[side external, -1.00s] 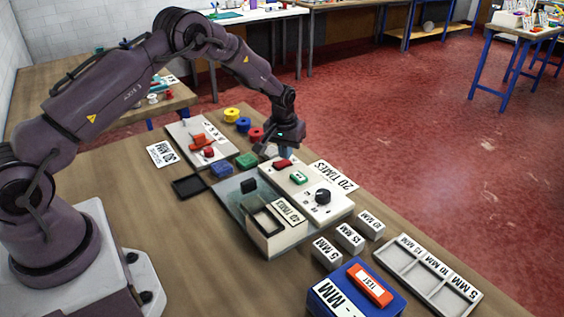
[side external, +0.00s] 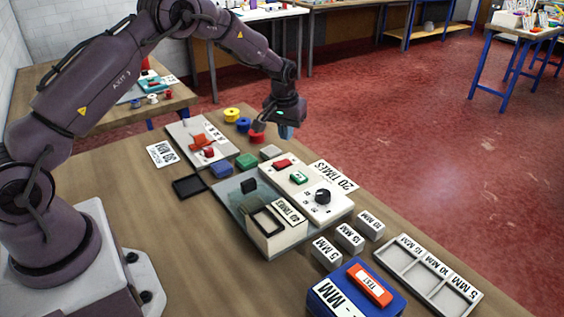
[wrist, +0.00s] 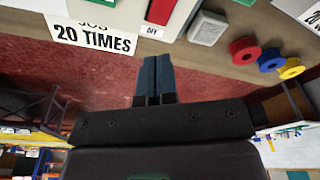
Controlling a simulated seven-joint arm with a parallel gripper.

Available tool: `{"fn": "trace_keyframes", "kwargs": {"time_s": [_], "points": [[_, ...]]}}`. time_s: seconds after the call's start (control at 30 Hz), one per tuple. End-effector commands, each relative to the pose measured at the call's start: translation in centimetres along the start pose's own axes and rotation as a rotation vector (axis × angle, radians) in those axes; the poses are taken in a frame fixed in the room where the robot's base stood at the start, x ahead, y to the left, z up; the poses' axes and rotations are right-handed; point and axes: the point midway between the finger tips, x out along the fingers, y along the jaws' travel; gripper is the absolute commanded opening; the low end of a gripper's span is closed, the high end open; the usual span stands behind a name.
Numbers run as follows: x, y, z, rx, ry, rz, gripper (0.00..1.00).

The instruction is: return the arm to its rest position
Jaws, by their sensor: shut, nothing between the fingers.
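My gripper (side external: 286,131) hangs in the air above the far edge of the workbench (side external: 110,222), just beyond the white panel with the red and green buttons. In the wrist view its two blue-grey fingers (wrist: 155,78) are together with nothing between them. It touches nothing that I can see. My arm reaches out over the bench from the left, with its elbow high.
The panel (side external: 312,209) carries a black knob; a "20 TIMES" card (side external: 336,176) lies beside it. Red, blue and yellow spools (side external: 243,124) stand left of my gripper. A grey block (side external: 270,152) lies below it. Several labelled blocks and a tray (side external: 428,274) sit front right.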

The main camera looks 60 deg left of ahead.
Motion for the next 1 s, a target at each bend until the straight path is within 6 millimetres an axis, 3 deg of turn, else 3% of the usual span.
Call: {"fn": "trace_keyframes", "kwargs": {"time_s": [0.13,0.23,0.3,0.47,0.67,0.8,1.0], "points": [[0.0,0.0,0.1,0.021,-0.006,-0.002,0.00],[1.2,-0.6,2.2,0.050,-0.068,-0.017,0.00],[0.5,-1.0,3.9,0.075,-0.105,-0.023,0.00],[-4.6,-1.0,7.2,0.144,-0.131,-0.012,0.00],[-12.2,-1.0,12.0,0.235,-0.109,0.015,0.00],[-17.0,-1.3,16.1,0.300,-0.071,0.036,0.00],[-22.2,-2.3,22.2,0.385,0.010,0.068,0.00]]}}
